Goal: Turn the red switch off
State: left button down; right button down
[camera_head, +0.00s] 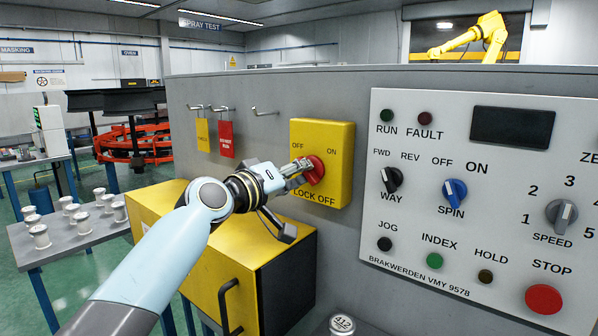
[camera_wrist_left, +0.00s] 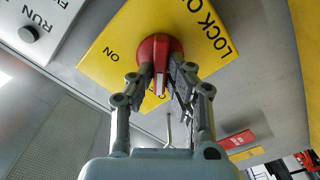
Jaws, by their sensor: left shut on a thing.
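The red switch (camera_head: 314,170) is a round knob with a raised grip on a yellow lock-off plate (camera_head: 338,134). The plate has OFF at upper left and ON at upper right. My left gripper (camera_head: 302,168) has its fingers closed around the knob's grip. In the left wrist view my left gripper (camera_wrist_left: 166,84) pinches the red switch (camera_wrist_left: 156,47) from both sides. The grip's white mark points down in that view, away from the ON label on the yellow plate (camera_wrist_left: 95,58). The OFF label there is hidden or unreadable. My right gripper is not in view.
A grey control panel (camera_head: 400,240) with knobs and buttons is right of the plate. A yellow cabinet (camera_head: 215,270) stands below my left arm. A yellow tag (camera_head: 203,135) and a red tag (camera_head: 226,139) hang on hooks. Several metal spindles stand on a table (camera_head: 85,240) at left.

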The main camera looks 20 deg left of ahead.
pick_arm(q)
jog(key=c, duration=1.3)
grip_release()
jog(key=v, duration=1.2)
